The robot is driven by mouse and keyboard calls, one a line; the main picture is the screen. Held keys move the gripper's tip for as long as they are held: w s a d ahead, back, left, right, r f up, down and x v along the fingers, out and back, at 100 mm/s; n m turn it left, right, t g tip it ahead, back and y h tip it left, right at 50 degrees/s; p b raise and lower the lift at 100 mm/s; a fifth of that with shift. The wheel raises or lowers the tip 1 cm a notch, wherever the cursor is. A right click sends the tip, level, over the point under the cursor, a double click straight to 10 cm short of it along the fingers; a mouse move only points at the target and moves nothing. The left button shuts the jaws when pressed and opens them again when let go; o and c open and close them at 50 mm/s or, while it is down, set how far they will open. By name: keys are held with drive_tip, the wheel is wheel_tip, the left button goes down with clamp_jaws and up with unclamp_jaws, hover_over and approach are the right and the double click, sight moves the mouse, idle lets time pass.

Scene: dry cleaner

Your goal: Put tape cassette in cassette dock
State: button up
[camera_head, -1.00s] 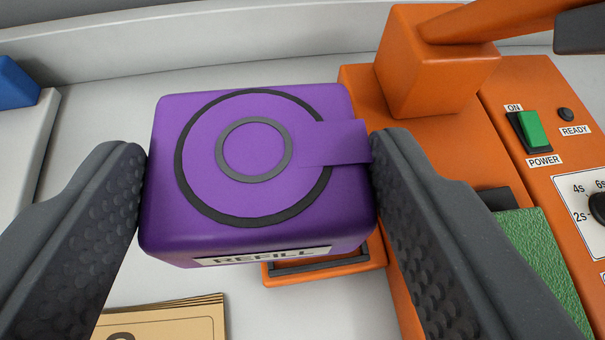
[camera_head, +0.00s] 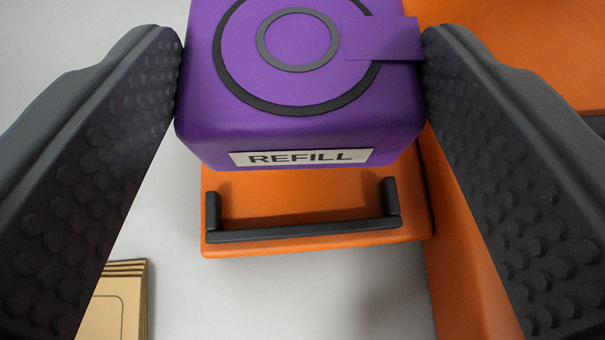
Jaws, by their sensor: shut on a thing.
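The tape cassette (camera_head: 310,124) is a purple rounded block with dark rings on top and a "REFILL" label on its near side. My gripper (camera_head: 302,50) is shut on it, with one dark dimpled finger at its left side and one at its right. The cassette dock (camera_head: 315,210) is an orange plate with a low black rim at its near end. The cassette hangs over the far part of the dock and hides it. I cannot tell whether the cassette touches the dock.
An orange machine body (camera_head: 465,270) stands along the right of the dock. A stack of tan cards (camera_head: 120,300) lies at the lower left. The pale surface (camera_head: 290,300) in front of the dock is clear.

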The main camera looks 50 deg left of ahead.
sight(299, 172)
wheel_tip(299, 172, down, 5)
drive_tip(key=shift+f+b, duration=0.15)
drive_tip(key=shift+b, duration=0.5)
drive_tip(key=o, duration=1)
drive_tip(key=shift+s+d+r, duration=0.2)
drive_tip(key=shift+r, duration=0.05)
drive_tip(key=p+v, duration=0.2)
drive_tip(key=v, duration=0.9)
drive_tip(key=shift+d, duration=0.2)
